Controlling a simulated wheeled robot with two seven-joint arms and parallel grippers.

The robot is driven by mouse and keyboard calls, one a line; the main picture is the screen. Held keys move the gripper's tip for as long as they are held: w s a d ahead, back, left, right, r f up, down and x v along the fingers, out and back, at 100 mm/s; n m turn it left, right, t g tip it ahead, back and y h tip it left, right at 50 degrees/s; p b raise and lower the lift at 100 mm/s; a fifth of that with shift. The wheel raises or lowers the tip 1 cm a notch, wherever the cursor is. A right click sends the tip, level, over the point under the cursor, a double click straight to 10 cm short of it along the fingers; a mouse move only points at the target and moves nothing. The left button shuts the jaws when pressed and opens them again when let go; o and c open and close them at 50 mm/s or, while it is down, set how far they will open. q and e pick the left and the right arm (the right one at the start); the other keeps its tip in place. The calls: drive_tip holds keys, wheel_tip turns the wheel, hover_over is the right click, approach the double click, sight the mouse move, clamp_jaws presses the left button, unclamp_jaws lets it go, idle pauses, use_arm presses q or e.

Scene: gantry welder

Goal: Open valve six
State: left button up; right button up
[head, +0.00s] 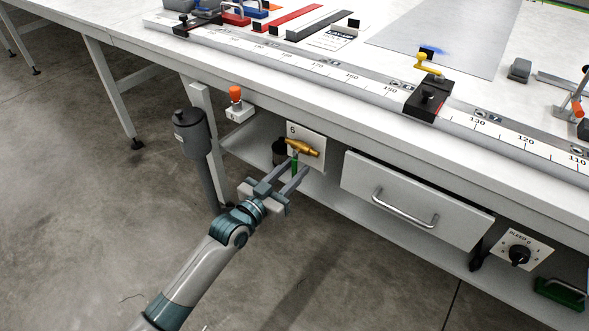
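Valve six is a white plate (317,138) marked 6 under the bench edge, with a brass-yellow lever (303,148) lying nearly level and tilting slightly down to the right. A small green part (294,165) shows just below the lever. My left gripper (299,166) is just below and in front of the valve, its two fingers apart, with nothing visible held between them. The fingertips look close to the green part and the lever; I cannot tell whether they touch. My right gripper is out of view.
A closed-looking drawer (415,202) with a bar handle is right of the valve. A dark bleed knob (519,255) is farther right. An orange button (235,93) and a grey cylinder (191,130) on the leg are left. The bench top (380,60) overhangs the valve.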

use_arm(q)
drive_tip(key=shift+w+d, duration=0.25)
drive_tip(key=shift+w, duration=0.1)
clamp_jaws()
